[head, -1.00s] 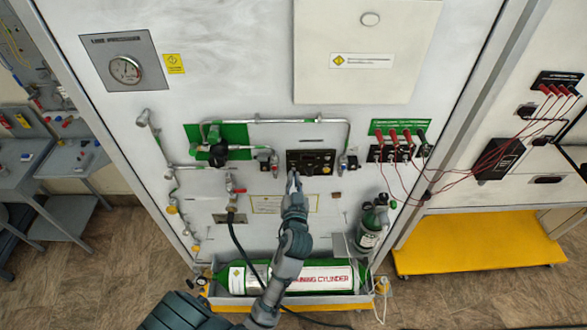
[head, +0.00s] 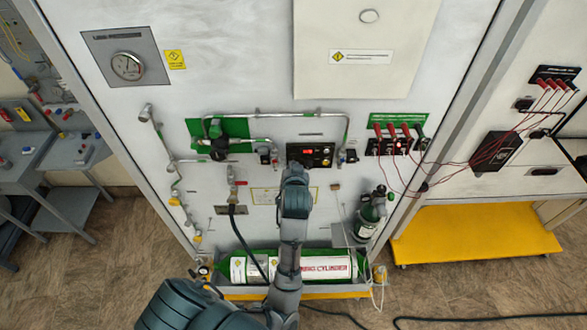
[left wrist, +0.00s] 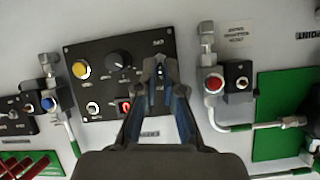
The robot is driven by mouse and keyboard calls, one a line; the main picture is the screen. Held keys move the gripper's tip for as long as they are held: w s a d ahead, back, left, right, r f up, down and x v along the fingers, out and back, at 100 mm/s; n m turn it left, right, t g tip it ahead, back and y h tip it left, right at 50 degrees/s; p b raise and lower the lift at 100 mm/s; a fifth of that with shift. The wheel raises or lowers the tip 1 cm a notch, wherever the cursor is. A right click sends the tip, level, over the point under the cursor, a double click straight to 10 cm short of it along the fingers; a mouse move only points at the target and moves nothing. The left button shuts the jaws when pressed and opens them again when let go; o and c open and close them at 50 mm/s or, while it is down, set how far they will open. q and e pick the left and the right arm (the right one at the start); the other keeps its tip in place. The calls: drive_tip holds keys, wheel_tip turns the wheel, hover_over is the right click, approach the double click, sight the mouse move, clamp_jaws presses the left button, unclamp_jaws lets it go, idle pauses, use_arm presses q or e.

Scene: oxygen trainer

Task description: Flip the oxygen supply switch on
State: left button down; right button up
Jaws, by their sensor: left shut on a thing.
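The black control panel (head: 323,150) is on the white wall in the head view. It also shows upside down in the left wrist view (left wrist: 84,56), with a yellow button (left wrist: 81,69), a black knob (left wrist: 118,63), a small round fitting (left wrist: 92,107) and a red-lit rocker (left wrist: 124,105). My left gripper (left wrist: 160,78) is shut at the panel on a small switch (left wrist: 160,70), whose body is mostly hidden between the fingertips. In the head view my wrist hides the fingers and the panel's lower left part. My right gripper is in neither view.
Pipework with valves (head: 219,149) lies left of the panel. A board with red and black plugs (head: 392,147) is to the right.

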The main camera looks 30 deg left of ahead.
use_arm(q)
drive_tip(key=shift+f, duration=0.3)
drive_tip(key=c, duration=1.4)
unclamp_jaws()
drive_tip(key=shift+c, duration=0.2)
drive_tip(key=shift+o, duration=0.7)
drive_tip(key=shift+w, duration=0.25)
drive_tip(key=shift+r, duration=0.15)
wheel_tip(320, 180, up, 10)
drive_tip(key=shift+f, duration=0.2)
drive_tip(key=shift+w, duration=0.1)
